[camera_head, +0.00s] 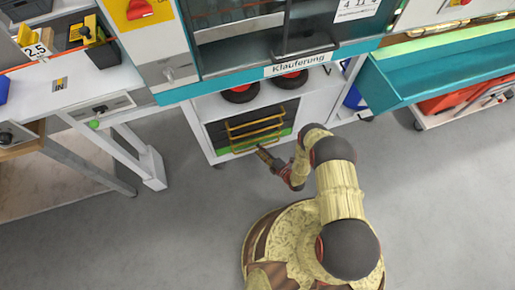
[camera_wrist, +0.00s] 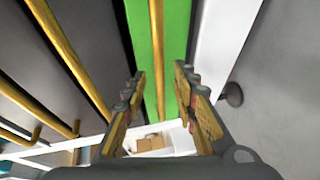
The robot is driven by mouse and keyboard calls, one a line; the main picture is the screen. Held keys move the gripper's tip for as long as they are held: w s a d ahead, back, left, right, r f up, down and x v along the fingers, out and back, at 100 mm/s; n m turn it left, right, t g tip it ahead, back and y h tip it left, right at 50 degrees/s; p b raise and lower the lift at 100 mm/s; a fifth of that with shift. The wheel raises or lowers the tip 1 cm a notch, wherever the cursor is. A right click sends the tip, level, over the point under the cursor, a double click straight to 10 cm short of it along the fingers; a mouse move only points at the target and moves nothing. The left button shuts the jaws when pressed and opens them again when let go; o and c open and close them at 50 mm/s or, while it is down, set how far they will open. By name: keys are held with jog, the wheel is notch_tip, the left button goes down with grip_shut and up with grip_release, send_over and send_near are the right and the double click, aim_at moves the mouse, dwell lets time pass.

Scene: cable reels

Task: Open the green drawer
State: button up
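The green drawer (camera_head: 236,149) is the lowest in a stack of dark drawers under the workbench, and looks closed. In the wrist view its green front (camera_wrist: 176,30) runs upright, with a yellow bar handle (camera_wrist: 157,40) along it. My gripper (camera_head: 262,152) is low in front of the stack, at the green drawer's height. In the wrist view my gripper (camera_wrist: 160,73) is open, with one finger on each side of the yellow handle in the picture. I cannot tell whether the fingers touch the handle or how deep they reach. Nothing is held.
Dark drawers (camera_wrist: 60,90) with yellow handles lie above the green one. A white cabinet edge (camera_wrist: 222,40) runs below it. A teal workbench overhangs the stack. A table leg (camera_head: 152,170) stands to the left, and a teal tray (camera_head: 385,90) to the right. The grey floor in front is clear.

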jog(key=shift+b+x, duration=0.35)
jog(key=shift+x, duration=1.1)
jog(key=shift+c, duration=0.8)
grip_shut()
